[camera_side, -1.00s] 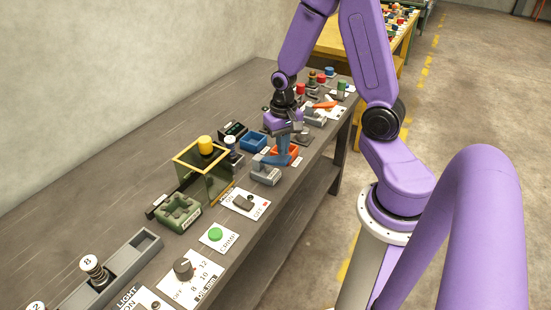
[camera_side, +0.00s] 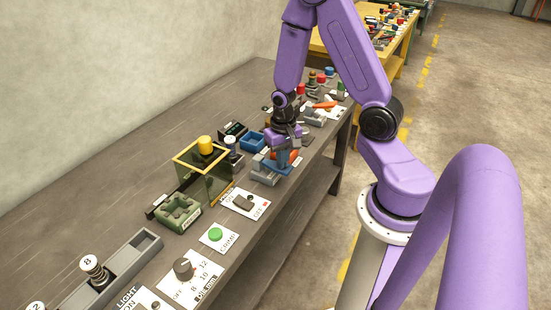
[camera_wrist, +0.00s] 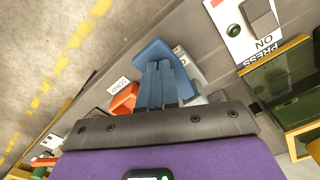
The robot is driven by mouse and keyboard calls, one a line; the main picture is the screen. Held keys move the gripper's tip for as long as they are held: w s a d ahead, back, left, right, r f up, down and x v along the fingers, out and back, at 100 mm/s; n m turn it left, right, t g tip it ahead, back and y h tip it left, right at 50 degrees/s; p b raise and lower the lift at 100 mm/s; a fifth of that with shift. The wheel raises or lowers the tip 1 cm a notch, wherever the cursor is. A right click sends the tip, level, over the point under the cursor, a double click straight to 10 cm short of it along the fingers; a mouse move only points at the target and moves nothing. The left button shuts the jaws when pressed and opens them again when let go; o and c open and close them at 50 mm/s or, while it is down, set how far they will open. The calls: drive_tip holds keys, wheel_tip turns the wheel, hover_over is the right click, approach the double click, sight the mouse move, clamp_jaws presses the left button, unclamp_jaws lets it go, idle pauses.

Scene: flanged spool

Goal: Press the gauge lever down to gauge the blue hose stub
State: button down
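The gauge is a grey block (camera_side: 262,177) on the bench's front edge, with a blue lever (camera_side: 275,168) across its top. My gripper (camera_side: 283,165) is directly over the lever, pointing down. In the wrist view the blue fingers (camera_wrist: 160,82) are together, with nothing visible between them. The flat blue lever (camera_wrist: 152,50) lies at their tips there; they appear to touch it. The lever looks low and nearly level, close to the block. I cannot make out the blue hose stub, which may be hidden under the lever or my fingers.
An orange tray (camera_wrist: 124,100) is beside the fingers, and a blue tray (camera_side: 252,141) stands behind. A yellow-framed dark box (camera_side: 204,172), a green block (camera_side: 178,213) and a switch panel (camera_side: 246,203) are nearer the camera. The bench's back left is clear.

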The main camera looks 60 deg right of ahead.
drive_tip(key=shift+f, duration=0.45)
wheel_tip(320, 180, up, 8)
idle(0.4)
idle(0.4)
drive_tip(key=s+a+r+n, duration=0.5)
drive_tip(key=s+a+n, duration=0.3)
drive_tip(key=n, duration=0.1)
drive_tip(key=s+a+r+n, duration=0.5)
drive_tip(key=s+a+n, duration=0.3)
drive_tip(key=n, duration=0.1)
drive_tip(key=shift+s+n, duration=0.3)
